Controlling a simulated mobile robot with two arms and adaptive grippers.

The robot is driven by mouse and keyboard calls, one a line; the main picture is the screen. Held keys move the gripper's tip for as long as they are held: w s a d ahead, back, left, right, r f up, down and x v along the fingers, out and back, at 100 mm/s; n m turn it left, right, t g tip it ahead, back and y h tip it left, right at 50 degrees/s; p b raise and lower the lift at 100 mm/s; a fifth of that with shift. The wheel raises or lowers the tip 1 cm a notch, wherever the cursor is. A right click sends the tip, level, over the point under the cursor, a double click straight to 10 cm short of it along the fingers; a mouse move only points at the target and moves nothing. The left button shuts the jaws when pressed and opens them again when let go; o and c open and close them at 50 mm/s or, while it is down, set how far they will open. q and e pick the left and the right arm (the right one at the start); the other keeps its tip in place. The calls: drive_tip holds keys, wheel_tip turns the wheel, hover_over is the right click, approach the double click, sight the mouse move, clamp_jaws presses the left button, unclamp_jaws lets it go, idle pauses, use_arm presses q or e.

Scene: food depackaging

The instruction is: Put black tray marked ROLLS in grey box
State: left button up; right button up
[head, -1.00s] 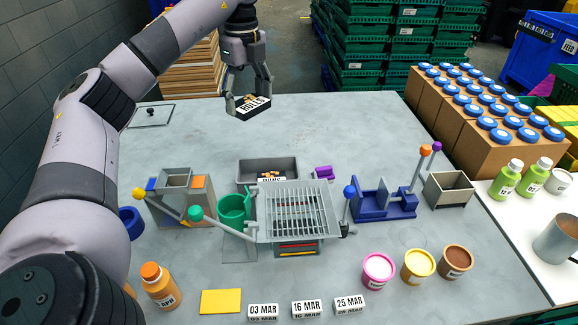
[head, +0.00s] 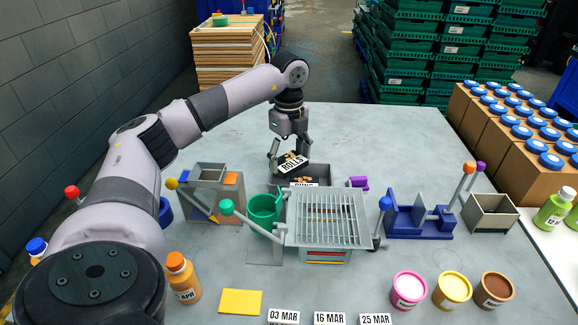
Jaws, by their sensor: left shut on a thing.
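The black tray marked ROLLS (head: 292,165) hangs tilted in my left gripper (head: 289,153), which is shut on it. Its white label faces me. The grey box (head: 318,174) stands on the table behind the wire grid, just below and slightly right of the held tray. Another tray, with a label that seems to read BUNS (head: 304,184), lies inside the box with brown food on it. The held tray is over the box's back left part; I cannot tell whether it touches the box. My right gripper is not in view.
A metal grid stand (head: 328,217) stands in front of the box. A green cup (head: 264,208) is left of the grid, and a purple piece (head: 358,183) lies right of the box. A blue fixture (head: 420,222) stands farther right. The table behind the box is clear.

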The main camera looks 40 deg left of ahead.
sight(289, 160)
use_arm(q)
wheel_tip(289, 160, down, 3)
drive_tip(key=shift+r, duration=0.15)
drive_tip(key=shift+w+f, duration=0.1)
drive_tip(key=shift+f, duration=0.85)
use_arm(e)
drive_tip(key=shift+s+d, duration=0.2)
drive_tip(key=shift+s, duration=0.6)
use_arm(q)
drive_tip(key=o, duration=1.5)
drive_tip(key=shift+r, duration=0.15)
